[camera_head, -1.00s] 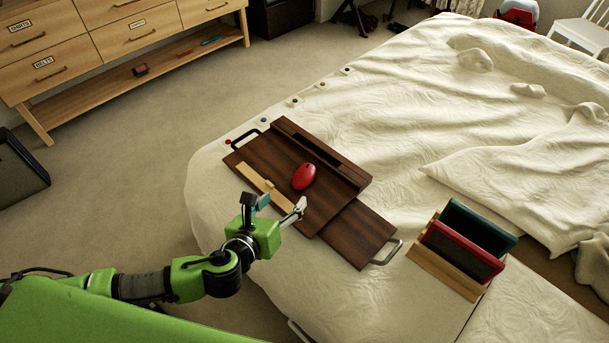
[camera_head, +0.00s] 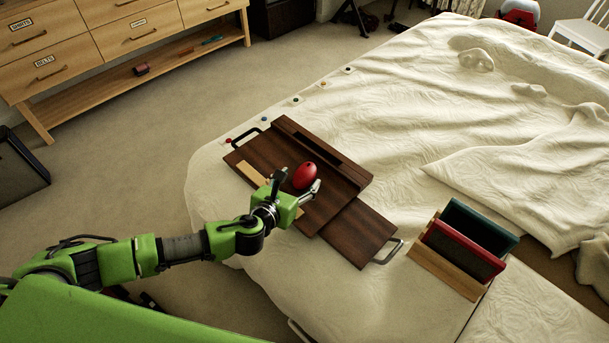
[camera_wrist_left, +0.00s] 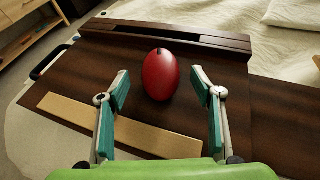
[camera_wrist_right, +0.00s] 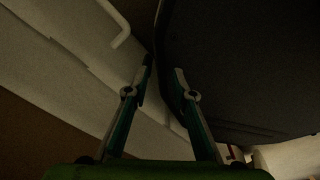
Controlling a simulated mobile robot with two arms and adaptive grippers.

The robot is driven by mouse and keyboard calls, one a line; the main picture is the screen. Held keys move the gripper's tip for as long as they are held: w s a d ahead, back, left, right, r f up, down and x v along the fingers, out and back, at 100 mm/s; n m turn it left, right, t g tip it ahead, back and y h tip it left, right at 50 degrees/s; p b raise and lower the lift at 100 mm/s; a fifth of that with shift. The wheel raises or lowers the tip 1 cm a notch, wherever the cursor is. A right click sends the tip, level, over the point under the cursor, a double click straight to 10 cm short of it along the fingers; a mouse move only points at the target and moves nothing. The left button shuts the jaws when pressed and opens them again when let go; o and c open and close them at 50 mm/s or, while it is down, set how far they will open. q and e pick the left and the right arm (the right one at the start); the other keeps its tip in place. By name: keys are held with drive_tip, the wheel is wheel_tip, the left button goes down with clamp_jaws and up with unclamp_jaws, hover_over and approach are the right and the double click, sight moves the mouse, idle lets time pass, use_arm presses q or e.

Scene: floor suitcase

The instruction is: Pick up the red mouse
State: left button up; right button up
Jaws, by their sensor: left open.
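The red mouse (camera_head: 304,176) sits on a dark brown wooden lap tray (camera_head: 347,183) on the bed. My left gripper (camera_head: 297,186) is open at the near side of the mouse. In the left wrist view the mouse (camera_wrist_left: 160,75) is upright in the picture, just beyond and between the spread fingertips (camera_wrist_left: 168,88), and no finger appears to touch it. My right gripper (camera_wrist_right: 163,80) shows only in the right wrist view, in a dark place. Its fingers stand apart with nothing visible between them.
A light wooden strip (camera_wrist_left: 125,126) lies on the tray near my left fingers. The tray has a raised back ledge (camera_wrist_left: 185,35) and metal handles (camera_head: 388,252). A wooden holder with a red and a green item (camera_head: 464,250) stands at right. The bed (camera_head: 400,110) behind is mostly clear.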

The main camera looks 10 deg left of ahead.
use_arm(q)
drive_tip(key=shift+x, duration=1.5)
drive_tip(key=shift+s, duration=0.1)
drive_tip(key=c, duration=1.2)
